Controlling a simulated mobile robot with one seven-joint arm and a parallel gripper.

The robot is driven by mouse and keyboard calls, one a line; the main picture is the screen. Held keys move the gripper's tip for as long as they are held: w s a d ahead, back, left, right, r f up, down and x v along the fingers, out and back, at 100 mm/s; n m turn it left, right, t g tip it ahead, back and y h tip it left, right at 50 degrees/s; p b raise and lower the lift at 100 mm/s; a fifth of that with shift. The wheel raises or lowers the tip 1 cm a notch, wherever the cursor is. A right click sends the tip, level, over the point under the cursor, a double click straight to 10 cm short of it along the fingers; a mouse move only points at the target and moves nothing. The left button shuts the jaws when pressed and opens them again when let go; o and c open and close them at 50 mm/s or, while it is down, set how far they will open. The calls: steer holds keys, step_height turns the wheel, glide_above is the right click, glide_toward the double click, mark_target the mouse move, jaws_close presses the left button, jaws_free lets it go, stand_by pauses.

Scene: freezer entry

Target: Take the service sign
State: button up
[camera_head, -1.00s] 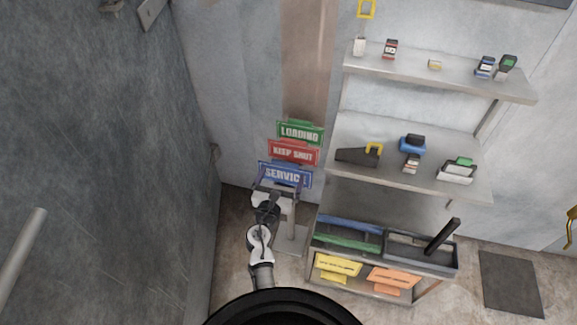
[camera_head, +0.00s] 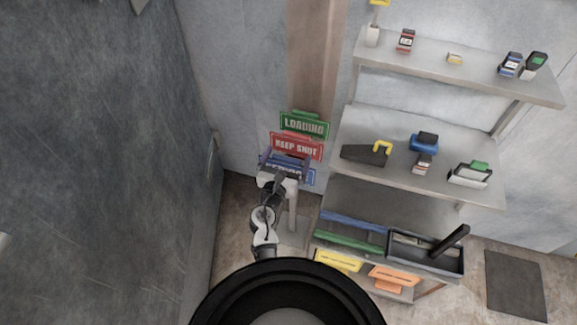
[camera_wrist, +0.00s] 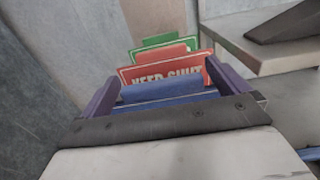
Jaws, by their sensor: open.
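The blue service sign (camera_head: 307,176) hangs lowest of three signs on a stand in the head view, partly hidden behind my gripper (camera_head: 286,163). In the wrist view the blue sign (camera_wrist: 165,91) lies between the two purple fingers of my gripper (camera_wrist: 162,92). The fingers stand open on either side of it, and I cannot tell whether either touches it. The red "KEEP SHUT" sign (camera_head: 297,146) is just behind and above it, and the green "LOADING" sign (camera_head: 304,125) is behind that.
A shelf unit (camera_head: 440,75) with small devices stands right of the signs. Its low level holds a grey tray (camera_head: 425,262) and a yellow sign (camera_head: 338,260). A dark wall or door panel (camera_head: 100,170) fills the left. A dark mat (camera_head: 515,285) lies on the floor.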

steer(key=shift+s, duration=0.1)
steer(key=shift+c, duration=0.3)
steer(key=c, duration=1)
steer(key=shift+c, duration=0.2)
